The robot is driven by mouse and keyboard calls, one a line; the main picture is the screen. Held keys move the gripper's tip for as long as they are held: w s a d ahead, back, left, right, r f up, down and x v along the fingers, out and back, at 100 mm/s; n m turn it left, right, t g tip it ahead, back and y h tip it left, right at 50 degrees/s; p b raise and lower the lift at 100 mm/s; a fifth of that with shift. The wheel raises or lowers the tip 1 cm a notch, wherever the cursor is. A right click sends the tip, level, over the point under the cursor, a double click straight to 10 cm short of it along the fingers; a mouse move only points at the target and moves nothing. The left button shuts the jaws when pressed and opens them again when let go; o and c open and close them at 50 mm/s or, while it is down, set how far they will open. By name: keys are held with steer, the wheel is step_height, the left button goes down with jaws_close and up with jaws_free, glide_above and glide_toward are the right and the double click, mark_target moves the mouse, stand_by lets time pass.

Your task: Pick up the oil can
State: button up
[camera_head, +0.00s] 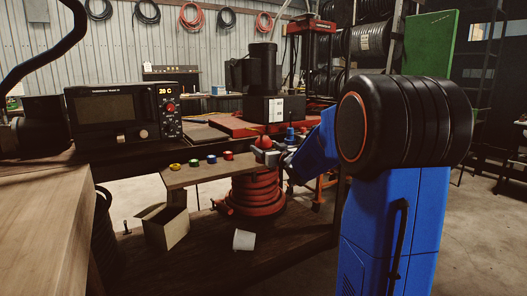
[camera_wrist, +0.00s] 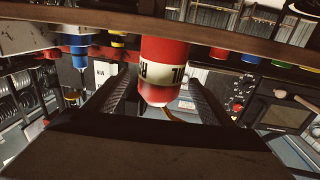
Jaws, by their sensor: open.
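The oil can is red with a pale label band lettered upside down in the wrist view (camera_wrist: 164,50). There it stands between the two dark fingers of my gripper (camera_wrist: 158,84), with a gap visible on the sides, so the fingers are open around it. Its far end is cut off by the shelf edge at the top. In the head view a red rounded top, likely the oil can (camera_head: 263,142), shows at the right end of the wooden shelf, at my gripper (camera_head: 268,157). Contact cannot be told.

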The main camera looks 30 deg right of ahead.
mark_target(264, 146)
steer(key=shift+w+d, duration=0.1)
steer(key=shift+w, duration=1.4)
steer(key=c, duration=1.5)
